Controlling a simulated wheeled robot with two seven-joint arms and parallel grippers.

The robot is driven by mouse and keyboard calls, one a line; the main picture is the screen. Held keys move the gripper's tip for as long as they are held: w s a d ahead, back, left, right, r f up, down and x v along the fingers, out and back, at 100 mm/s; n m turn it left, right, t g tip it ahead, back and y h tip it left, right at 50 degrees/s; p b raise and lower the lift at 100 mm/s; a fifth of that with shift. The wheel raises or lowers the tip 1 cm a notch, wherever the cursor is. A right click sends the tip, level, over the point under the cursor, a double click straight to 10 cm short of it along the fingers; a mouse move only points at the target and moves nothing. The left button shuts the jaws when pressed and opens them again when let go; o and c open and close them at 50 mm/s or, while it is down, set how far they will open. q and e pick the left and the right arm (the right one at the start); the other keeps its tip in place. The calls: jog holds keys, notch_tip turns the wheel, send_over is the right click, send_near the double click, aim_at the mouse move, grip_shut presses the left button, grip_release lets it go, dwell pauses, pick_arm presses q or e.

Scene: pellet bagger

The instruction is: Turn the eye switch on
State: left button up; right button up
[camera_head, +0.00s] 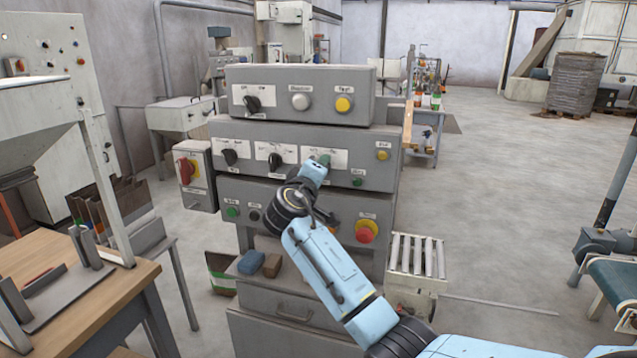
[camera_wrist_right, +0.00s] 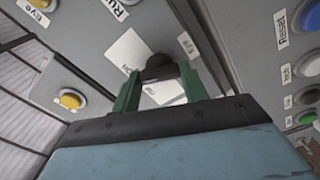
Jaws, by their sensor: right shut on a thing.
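A black rotary knob (camera_wrist_right: 158,66) on a white plate (camera_wrist_right: 126,57) sits between the green fingers of my right gripper (camera_wrist_right: 157,80) in the right wrist view. The gripper is shut on this knob. The plate carries small lettering, partly hidden by the knob and fingers. In the head view my right gripper (camera_head: 320,163) reaches the rightmost white plate in the middle row of the grey control cabinet (camera_head: 213,133) and hides most of the knob there. The knob's label is too small to read surely, and which way it points is unclear. My left gripper is not in view.
Two similar black knobs (camera_head: 229,157) (camera_head: 274,160) lie left on the same panel, with a yellow button (camera_head: 382,155) to the right. A red emergency stop (camera_head: 366,231) is below. A red-handled switch box (camera_head: 195,174) sticks out at left.

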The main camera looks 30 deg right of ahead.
jog(key=shift+m+b, duration=0.5)
jog(key=shift+m, duration=0.1)
jog(key=o, duration=1)
jog(key=shift+a, duration=0.1)
jog(key=v, duration=1.3)
jog(key=shift+s+a, duration=0.1)
jog(key=shift+a, duration=0.05)
